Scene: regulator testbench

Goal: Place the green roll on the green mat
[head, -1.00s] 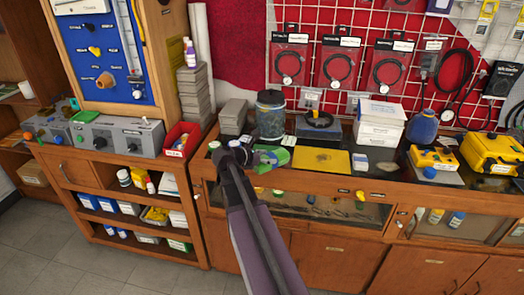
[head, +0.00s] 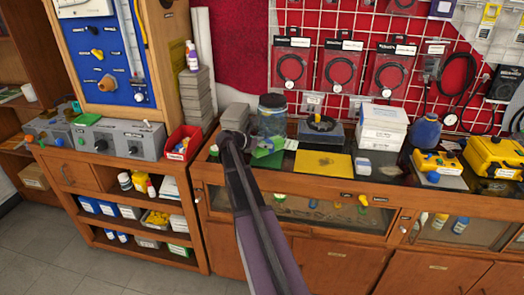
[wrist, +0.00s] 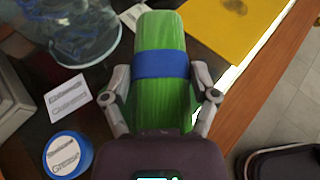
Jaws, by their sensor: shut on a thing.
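The green roll (wrist: 160,105), with a blue band around its middle, fills the centre of the wrist view. My gripper (wrist: 161,78) is shut on it, one finger on each side. Its far end points away from my palm. In the head view my gripper (head: 236,143) is over the left part of the bench top, mostly hidden by my arm. I cannot tell whether the roll touches the bench.
A yellow mat (head: 323,164) lies to the right, also in the wrist view (wrist: 222,25). The clear jar (head: 272,118) stands close behind the roll. A blue-lidded tub (wrist: 68,155) and white labels (wrist: 68,99) are beside my gripper. The bench's front edge (wrist: 262,75) is near.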

